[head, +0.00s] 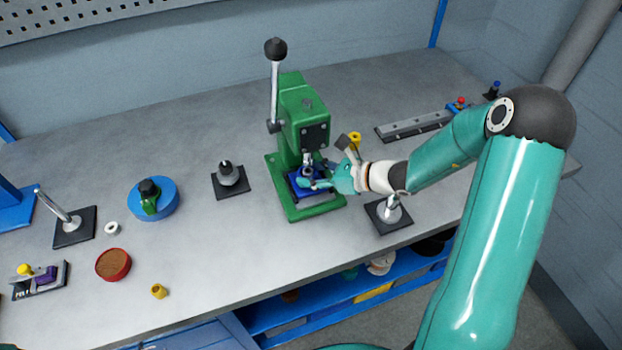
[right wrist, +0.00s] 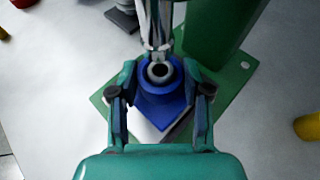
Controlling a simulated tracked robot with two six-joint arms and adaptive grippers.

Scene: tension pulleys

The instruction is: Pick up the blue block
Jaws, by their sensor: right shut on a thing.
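The blue block (head: 300,186) sits on the green base of the arbor press (head: 298,115), under its ram. In the right wrist view the blue block (right wrist: 160,108) has a square base and a round upper part, with a grey ring (right wrist: 158,71) at its centre. My right gripper (head: 318,180) reaches in from the right and is shut on the blue block. In the right wrist view its fingers (right wrist: 160,92) stand on both sides of the block. The block's underside is hidden. My left gripper is not in view.
The press lever (head: 274,85) stands upright at the left of the press. A stand on a black plate (head: 389,214) is close below my right forearm. A yellow part (head: 355,140) is behind the gripper. The bench left of the press holds a blue round fixture (head: 166,205).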

